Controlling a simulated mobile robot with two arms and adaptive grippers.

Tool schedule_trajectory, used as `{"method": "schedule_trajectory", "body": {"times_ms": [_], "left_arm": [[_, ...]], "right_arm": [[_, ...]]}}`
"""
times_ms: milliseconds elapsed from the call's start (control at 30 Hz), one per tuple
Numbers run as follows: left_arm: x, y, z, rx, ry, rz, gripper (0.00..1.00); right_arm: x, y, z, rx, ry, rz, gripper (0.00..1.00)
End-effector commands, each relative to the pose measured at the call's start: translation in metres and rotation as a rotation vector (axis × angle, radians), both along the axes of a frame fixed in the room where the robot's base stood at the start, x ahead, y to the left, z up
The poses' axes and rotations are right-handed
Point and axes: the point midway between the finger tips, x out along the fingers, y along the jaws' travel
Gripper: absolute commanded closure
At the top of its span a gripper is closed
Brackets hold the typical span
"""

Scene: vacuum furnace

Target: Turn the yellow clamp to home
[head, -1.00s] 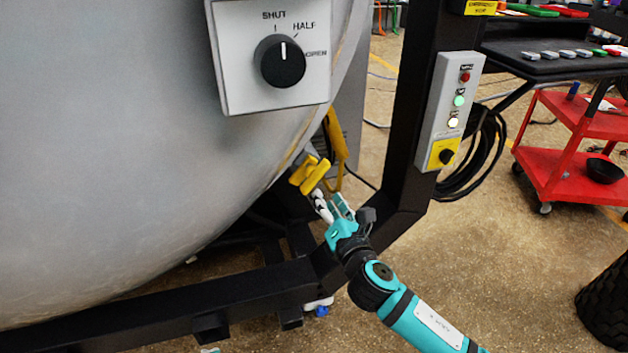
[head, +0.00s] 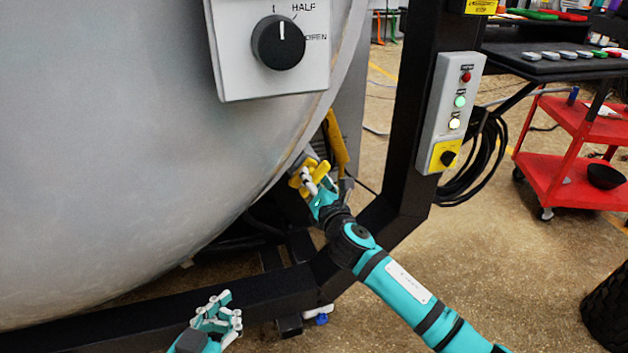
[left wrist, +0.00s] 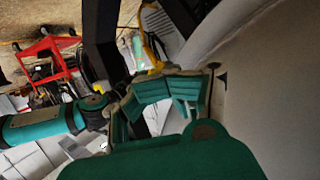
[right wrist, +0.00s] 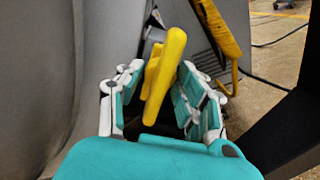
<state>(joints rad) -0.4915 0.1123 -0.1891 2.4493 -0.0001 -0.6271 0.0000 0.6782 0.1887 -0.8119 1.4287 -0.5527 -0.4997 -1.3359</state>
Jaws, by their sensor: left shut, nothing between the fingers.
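The yellow clamp (head: 321,170) sits low on the right side of the big grey furnace shell. My right gripper (head: 311,182) is at it. In the right wrist view the clamp's yellow handle (right wrist: 165,65) stands tilted between the open fingers of the right gripper (right wrist: 160,88), with a gap on the right side; I cannot tell whether the left finger touches it. My left gripper (head: 226,308) is shut and empty, low in front of the black frame. In the left wrist view its fingers (left wrist: 165,92) are near the grey shell.
A second yellow part (head: 337,143) hangs just behind the clamp, close to the right fingers. A black frame post (head: 408,130) carries a button box (head: 450,110). A dial panel (head: 267,65) is above. A red cart (head: 570,150) stands at the right.

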Motion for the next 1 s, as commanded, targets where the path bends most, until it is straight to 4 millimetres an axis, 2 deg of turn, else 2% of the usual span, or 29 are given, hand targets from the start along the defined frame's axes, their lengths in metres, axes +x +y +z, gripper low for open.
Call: {"method": "schedule_trajectory", "body": {"times_ms": [33, 267, 733, 1000], "left_arm": [[0.000, 0.000, 0.000, 0.000, 0.000, 0.000, 1.00], [0.000, 0.000, 0.000, 0.000, 0.001, 0.001, 1.00], [-0.001, 0.001, -0.003, 0.006, 0.026, 0.002, 1.00], [-0.019, 0.010, -0.032, 0.049, 0.204, 0.013, 1.00]], "right_arm": [[0.000, 0.000, 0.000, 0.000, 0.000, 0.000, 0.70], [0.000, 0.000, 0.000, 0.000, 0.000, 0.000, 1.00], [0.000, 0.000, 0.000, 0.039, 0.013, -0.001, 1.00], [-0.001, 0.001, 0.001, 0.192, 0.065, -0.001, 1.00]]}}
